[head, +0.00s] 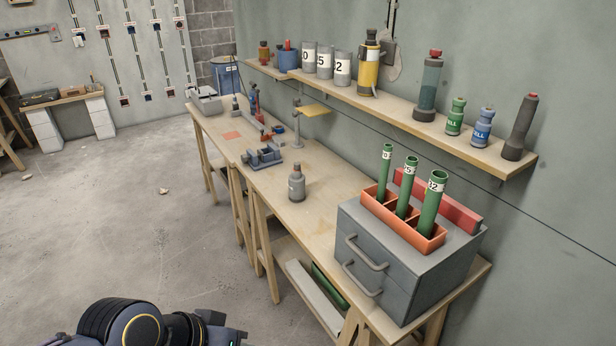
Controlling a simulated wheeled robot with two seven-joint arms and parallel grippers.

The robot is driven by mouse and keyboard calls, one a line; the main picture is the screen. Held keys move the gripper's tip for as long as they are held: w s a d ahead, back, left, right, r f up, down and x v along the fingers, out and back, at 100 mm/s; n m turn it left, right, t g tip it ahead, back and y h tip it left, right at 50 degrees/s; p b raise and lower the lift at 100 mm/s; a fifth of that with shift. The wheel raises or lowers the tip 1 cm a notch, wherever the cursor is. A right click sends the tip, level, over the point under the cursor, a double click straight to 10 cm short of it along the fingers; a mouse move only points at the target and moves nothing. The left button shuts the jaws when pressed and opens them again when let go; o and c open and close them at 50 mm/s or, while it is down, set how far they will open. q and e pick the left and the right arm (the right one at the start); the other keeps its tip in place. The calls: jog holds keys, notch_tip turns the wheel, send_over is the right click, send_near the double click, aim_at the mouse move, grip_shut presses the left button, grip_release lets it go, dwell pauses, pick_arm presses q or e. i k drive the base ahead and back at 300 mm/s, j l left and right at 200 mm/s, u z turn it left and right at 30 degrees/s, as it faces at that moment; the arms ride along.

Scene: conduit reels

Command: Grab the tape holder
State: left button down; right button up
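I cannot tell for sure which item is the tape holder. A low blue-grey block-shaped holder (264,156) sits on the long wooden workbench (318,168), near its front edge, and no gripper is near it. A taller blue tool with red parts (254,103) stands farther back on the bench. A dark rounded part of my own arm shows at the bottom edge. No fingertips of either gripper are visible.
A grey bottle (297,184) stands mid-bench. A grey drawer box (390,262) carries an orange tray (373,207) with green tubes at the near end. A wall shelf (445,128) holds cans and bottles above. The floor at left is mostly clear.

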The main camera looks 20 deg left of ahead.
aim_at(296, 184)
jog(key=i+j, duration=0.1)
jog(key=j, duration=0.3)
jog(key=i+j, duration=0.1)
jog(key=j, duration=0.35)
jog(key=i+j, duration=0.1)
jog(key=j, duration=0.3)
jog(key=i+j, duration=0.15)
jog(key=j, duration=0.25)
jog(key=i+j+z, duration=0.1)
jog(key=j, duration=0.35)
jog(key=i+j, duration=0.25)
jog(key=i, duration=0.3)
jog(key=i+j, duration=0.25)
jog(key=i, duration=0.25)
